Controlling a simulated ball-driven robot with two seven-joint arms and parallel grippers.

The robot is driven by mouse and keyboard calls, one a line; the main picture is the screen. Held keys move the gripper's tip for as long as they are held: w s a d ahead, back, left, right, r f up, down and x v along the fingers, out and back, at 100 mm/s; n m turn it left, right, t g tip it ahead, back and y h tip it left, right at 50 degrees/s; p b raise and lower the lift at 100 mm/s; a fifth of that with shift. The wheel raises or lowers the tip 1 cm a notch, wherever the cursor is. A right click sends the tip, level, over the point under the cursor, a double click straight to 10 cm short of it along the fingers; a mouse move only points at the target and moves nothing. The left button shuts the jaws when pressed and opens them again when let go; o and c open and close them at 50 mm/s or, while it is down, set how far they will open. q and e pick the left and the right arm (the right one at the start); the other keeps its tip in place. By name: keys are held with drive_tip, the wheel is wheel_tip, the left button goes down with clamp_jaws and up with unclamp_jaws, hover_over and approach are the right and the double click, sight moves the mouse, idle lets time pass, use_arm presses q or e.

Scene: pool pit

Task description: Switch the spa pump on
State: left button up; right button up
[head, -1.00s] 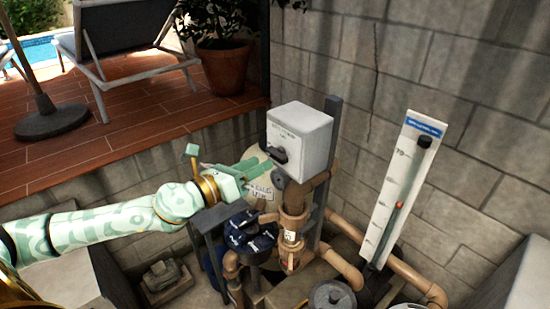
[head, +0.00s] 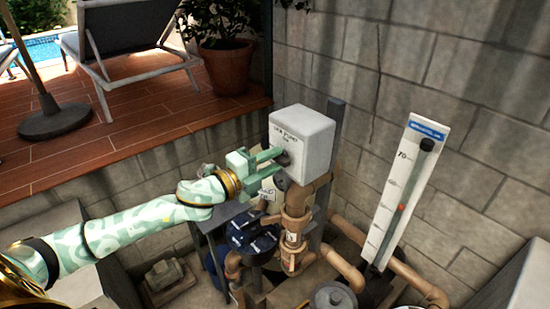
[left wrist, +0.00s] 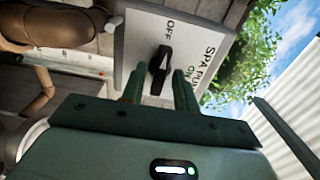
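The spa pump switch box (head: 303,140) is a light grey box on a dark post, with a lettered front face. Its black rotary knob (left wrist: 160,72) shows in the left wrist view, beside "OFF" and "ON" lettering and part of "SPA PUMP". I cannot tell surely which mark the knob points to. My left gripper (head: 279,162) is at the box's front face, fingers open. In the left wrist view its two fingers (left wrist: 159,82) lie on either side of the knob, with gaps showing. In the head view the fingers partly hide the knob. My right gripper is not in view.
Brown pipes (head: 296,215) and a dark blue-topped pump unit (head: 250,232) stand below the box. A white gauge board (head: 405,190) leans at the right by the block wall (head: 460,90). The wooden deck (head: 140,115) is at the left.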

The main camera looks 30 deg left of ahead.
use_arm(q)
clamp_jaws()
